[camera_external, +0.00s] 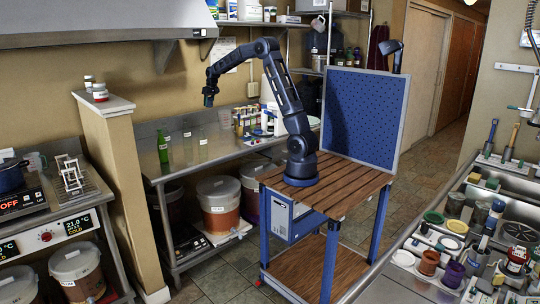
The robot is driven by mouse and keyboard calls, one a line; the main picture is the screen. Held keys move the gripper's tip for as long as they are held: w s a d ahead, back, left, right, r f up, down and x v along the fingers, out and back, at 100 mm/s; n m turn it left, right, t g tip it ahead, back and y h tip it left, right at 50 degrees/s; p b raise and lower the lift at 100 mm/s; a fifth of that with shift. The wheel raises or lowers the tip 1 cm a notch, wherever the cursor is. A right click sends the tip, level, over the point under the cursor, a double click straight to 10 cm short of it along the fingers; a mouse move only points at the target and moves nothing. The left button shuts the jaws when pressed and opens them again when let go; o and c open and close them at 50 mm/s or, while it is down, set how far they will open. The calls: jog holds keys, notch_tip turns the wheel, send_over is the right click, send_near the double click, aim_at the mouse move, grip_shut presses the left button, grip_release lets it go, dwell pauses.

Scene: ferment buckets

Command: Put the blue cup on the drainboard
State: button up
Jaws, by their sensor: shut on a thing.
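My gripper (209,96) hangs at the end of my raised arm, pointing down, high above the left part of the steel table. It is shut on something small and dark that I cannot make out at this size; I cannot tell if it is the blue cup. On the crowded steel counter at the right stand a brown cup (428,262) and a purple cup (453,274). I cannot pick out a blue cup there with certainty. Which bare steel surface is the drainboard is not clear.
The steel table (179,171) bears green bottles (162,147) at the left and several small containers farther right. A blue pegboard panel (363,115) stands right of my arm. A tan pillar (118,170) rises left of the table. Lidded buckets (218,205) stand below.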

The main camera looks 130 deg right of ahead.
jog(key=m, duration=0.2)
send_over(227, 136)
jog(key=shift+g, duration=0.3)
jog(key=f, duration=2.5)
jog(key=shift+s+a+f, duration=0.1)
jog(key=shift+s+a, duration=0.1)
jog(key=shift+f, duration=0.1)
jog(key=o, duration=1)
jog(key=v, duration=1.2)
jog(key=shift+w, duration=0.1)
